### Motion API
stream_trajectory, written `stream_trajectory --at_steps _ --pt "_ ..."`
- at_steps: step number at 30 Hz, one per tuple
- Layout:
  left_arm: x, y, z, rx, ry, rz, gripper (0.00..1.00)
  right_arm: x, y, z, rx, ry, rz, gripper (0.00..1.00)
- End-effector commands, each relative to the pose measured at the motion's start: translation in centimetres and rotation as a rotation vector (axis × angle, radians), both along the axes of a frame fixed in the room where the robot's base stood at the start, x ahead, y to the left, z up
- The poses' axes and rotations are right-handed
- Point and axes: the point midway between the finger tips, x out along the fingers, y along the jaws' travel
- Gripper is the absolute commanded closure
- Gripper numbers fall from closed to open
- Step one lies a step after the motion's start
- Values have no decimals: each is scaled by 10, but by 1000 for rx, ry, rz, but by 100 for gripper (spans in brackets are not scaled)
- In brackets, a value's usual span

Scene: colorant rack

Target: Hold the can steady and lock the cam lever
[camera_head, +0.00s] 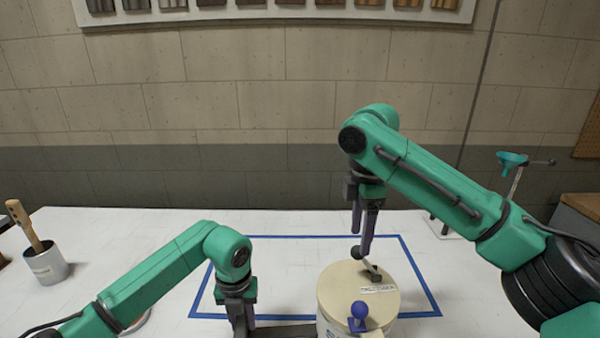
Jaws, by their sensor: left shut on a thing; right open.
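The beige can (337,289) stands at the lower middle of the head view, its lower part cut off by the frame. On its lid are a small label, a dark lever with a round knob (375,272), and a blue ball-knobbed piece (359,311) at the front edge. I cannot tell for certain which is the cam lever. My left gripper (243,326) is low to the left of the can, shut at a dark bar (288,331) that runs to the can; its tips are hidden. My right gripper (364,246) is open, pointing down at the dark knob; whether they touch is unclear.
A blue outline (300,237) marks the white table around the can. A cup with a wooden-handled tool (45,262) stands at the far left. A stand with a teal top (512,160) is at the back right. The table behind the can is clear.

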Motion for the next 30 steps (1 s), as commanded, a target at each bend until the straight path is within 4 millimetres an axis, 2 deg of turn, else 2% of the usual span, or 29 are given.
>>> stream_trajectory --at_steps 3,9,19,20,24,25,30 --pt "0 0 0 -1 0 0 100 0 0 -23 1 3 0 35" --pt "0 -1 0 -1 0 0 100 0 0 -51 1 0 0 35" --pt "0 -1 0 -2 0 0 100 0 0 -58 1 -3 0 35" --pt "0 -1 0 -2 0 0 100 0 0 -58 1 -3 0 39" --pt "0 -1 0 -2 0 0 100 0 0 -58 1 -3 0 92" --pt "0 -1 0 -2 0 0 100 0 0 -58 1 -3 0 100" --pt "0 -1 0 -2 0 0 100 0 0 -58 1 -3 0 100"
